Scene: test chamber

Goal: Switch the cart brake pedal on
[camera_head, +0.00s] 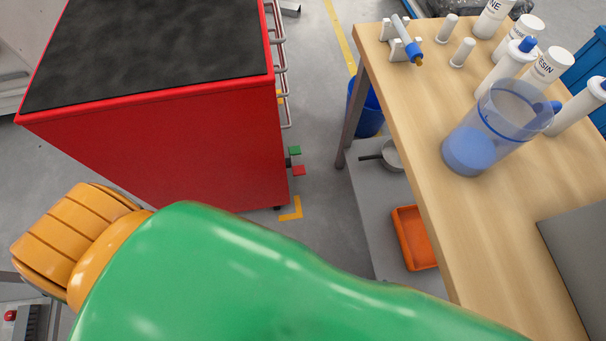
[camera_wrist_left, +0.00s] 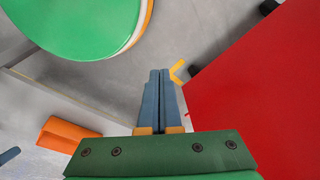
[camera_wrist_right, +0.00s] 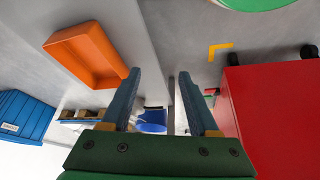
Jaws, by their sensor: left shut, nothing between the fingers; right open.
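The red cart (camera_head: 170,140) with a black top stands at the left of the head view. A green pedal (camera_head: 294,150) and a red pedal (camera_head: 298,170) stick out low from its right side, one beyond the other. My left gripper (camera_wrist_left: 160,75) is shut and empty, pointing down toward the floor beside the red cart (camera_wrist_left: 255,100). No pedal shows clearly in the left wrist view. My right gripper (camera_wrist_right: 159,75) is open and empty; the red cart (camera_wrist_right: 275,115) is to its right, with small parts at its edge partly hidden behind a finger. Neither gripper shows in the head view.
A wooden table (camera_head: 400,110) with bottles and a clear blue beaker (camera_head: 490,135) stands right of the cart. Below are an orange tray (camera_head: 414,238) and a blue bin (camera_head: 366,108). Floor between cart and table is clear, with a yellow corner mark (camera_head: 291,210). My green arm covers the front.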

